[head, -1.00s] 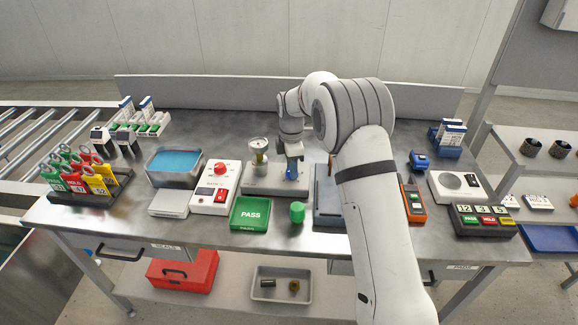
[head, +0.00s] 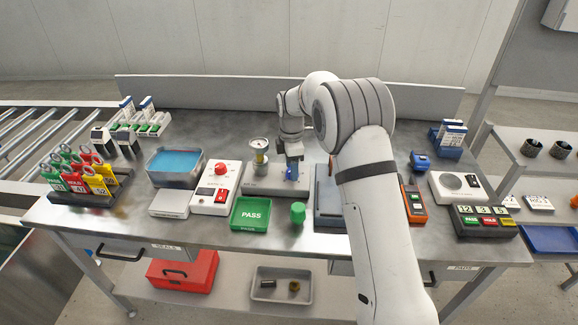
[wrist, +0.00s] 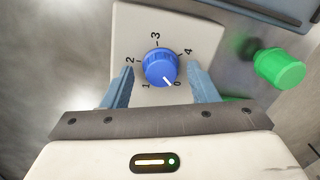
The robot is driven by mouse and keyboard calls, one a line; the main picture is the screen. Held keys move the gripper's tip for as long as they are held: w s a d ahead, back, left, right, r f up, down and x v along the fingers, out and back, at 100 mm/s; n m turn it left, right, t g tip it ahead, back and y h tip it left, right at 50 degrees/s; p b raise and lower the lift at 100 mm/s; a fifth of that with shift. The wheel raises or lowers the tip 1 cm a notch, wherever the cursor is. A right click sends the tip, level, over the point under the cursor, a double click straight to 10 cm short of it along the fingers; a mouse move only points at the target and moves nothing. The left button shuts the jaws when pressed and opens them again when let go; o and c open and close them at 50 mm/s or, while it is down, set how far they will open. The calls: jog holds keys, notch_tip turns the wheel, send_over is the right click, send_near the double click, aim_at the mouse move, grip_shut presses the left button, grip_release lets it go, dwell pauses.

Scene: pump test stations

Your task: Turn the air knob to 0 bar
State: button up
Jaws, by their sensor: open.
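The blue air knob (wrist: 161,68) sits on a light grey panel (wrist: 128,32) with a dial marked 0 to 4. My gripper (wrist: 161,84) is open, with one blue-grey finger on each side of the knob and a visible gap on both sides. In the head view the knob (head: 291,174) shows below my gripper (head: 293,165), partly hidden by it. A round pressure gauge (head: 259,144) stands on the left of the panel; its reading is too small to tell.
A green cylinder (head: 298,212) stands in front of the panel, beside the green PASS tray (head: 250,214). A control box with a red knob (head: 221,168) is on the left. A grey-blue tray (head: 328,211) lies to the right, partly behind my arm.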

jog(key=r, duration=0.7)
jog(key=shift+w+a+r, duration=0.1)
jog(key=shift+w+r, duration=0.1)
jog(key=shift+r, duration=0.15)
